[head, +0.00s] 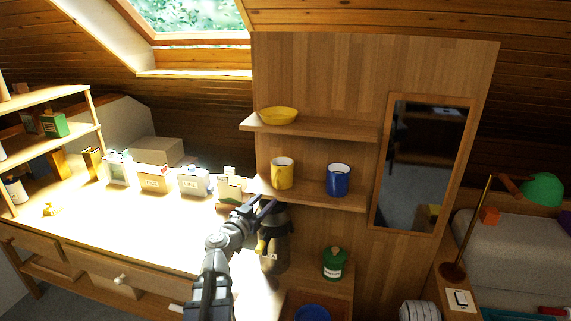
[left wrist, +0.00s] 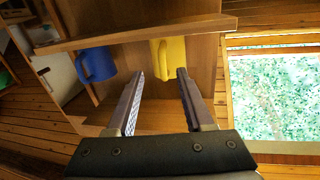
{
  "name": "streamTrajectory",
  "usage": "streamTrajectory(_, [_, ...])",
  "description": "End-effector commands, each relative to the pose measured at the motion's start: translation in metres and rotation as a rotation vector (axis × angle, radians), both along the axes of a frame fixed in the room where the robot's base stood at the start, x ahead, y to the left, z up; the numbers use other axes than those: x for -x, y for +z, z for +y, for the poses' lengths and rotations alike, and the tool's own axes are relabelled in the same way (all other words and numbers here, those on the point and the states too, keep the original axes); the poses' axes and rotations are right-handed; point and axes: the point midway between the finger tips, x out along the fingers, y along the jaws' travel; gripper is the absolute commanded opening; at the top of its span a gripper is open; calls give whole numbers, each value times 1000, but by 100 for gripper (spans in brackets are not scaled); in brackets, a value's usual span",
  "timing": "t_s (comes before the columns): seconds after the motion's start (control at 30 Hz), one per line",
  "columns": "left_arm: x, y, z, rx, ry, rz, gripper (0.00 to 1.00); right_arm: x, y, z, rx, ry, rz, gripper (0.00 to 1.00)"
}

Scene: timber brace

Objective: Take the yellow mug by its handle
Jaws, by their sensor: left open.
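The yellow mug (head: 283,174) stands upright on the middle shelf, left of the blue mug (head: 338,180). Its handle is on the left front side in the head view. My left gripper (head: 264,206) is open and empty, in front of and a little below that shelf, near the yellow mug. In the left wrist view the scene looks upside down. There the yellow mug (left wrist: 172,58) shows beyond and between the open fingers (left wrist: 161,74), apart from them, and the blue mug (left wrist: 97,65) is to the left. My right gripper is not in view.
The middle shelf (head: 350,203) edge is just above my left gripper. A yellow bowl (head: 279,115) sits on the upper shelf (head: 330,130). Labelled boxes (head: 154,179) line the desk to the left. A green jar (head: 333,263) stands lower right, and a mirror (head: 420,165) hangs right.

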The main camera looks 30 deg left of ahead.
Motion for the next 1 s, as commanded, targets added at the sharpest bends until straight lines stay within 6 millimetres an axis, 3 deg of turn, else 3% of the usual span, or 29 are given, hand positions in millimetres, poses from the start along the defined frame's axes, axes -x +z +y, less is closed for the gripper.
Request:
streamTrajectory(0.17, [1, 3, 7, -3, 17, -9, 52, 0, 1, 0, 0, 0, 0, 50])
streamTrajectory(0.43, [-24, 3, 8, -2, 14, -8, 52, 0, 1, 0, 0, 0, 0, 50])
streamTrajectory(0.67, [-30, 4, 6, -2, 13, -8, 52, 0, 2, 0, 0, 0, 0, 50])
streamTrajectory(1.0, [-75, 6, 7, -1, 13, -8, 52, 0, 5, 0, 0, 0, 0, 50])
